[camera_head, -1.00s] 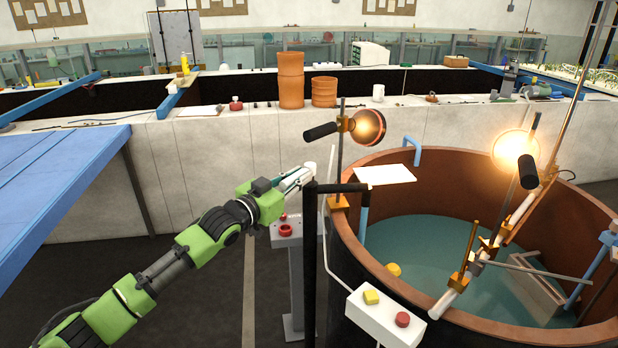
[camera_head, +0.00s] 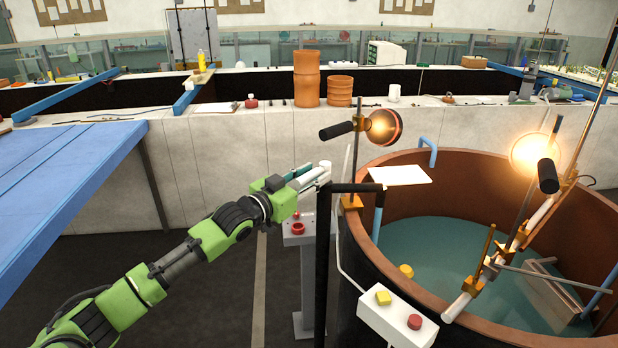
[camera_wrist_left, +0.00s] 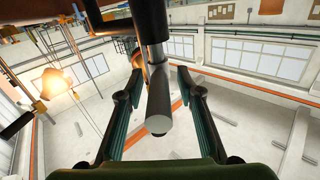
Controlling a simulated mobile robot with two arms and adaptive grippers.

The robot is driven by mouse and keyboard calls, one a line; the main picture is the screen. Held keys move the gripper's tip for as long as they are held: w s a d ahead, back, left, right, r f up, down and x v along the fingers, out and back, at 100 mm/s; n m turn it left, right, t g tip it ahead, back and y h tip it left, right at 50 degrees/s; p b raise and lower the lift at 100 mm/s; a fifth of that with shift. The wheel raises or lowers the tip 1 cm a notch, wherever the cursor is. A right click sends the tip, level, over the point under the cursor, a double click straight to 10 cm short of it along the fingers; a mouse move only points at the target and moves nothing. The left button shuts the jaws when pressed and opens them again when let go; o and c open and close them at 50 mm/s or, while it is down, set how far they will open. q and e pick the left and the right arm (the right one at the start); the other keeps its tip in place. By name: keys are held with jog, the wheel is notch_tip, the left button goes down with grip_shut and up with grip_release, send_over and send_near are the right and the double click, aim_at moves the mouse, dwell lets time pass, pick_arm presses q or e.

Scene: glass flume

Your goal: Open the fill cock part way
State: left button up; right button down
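The fill cock is a black standpipe (camera_head: 322,260) with a short bent top beside the round tub. A pale grey cylindrical handle (camera_head: 324,167) sits at its top. My left gripper (camera_head: 310,176) reaches it from the left. In the left wrist view the grey handle (camera_wrist_left: 158,112) lies between the two green-padded fingers of my left gripper (camera_wrist_left: 158,82). A gap shows on each side of the handle, so the fingers are open around it. My right gripper is in neither view.
The brown-rimmed tub (camera_head: 465,168) holds water. A white box (camera_head: 398,318) with yellow and red buttons is on its near side. A lit lamp (camera_head: 384,127) stands behind the cock. A pedestal with a red button (camera_head: 298,228) stands just below my gripper.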

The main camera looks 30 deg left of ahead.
pick_arm(q)
jog(key=s+a, duration=0.2)
jog(key=s, duration=0.9)
jog(key=shift+s+a, duration=0.15)
jog(key=shift+s, duration=0.25)
dwell(0.3)
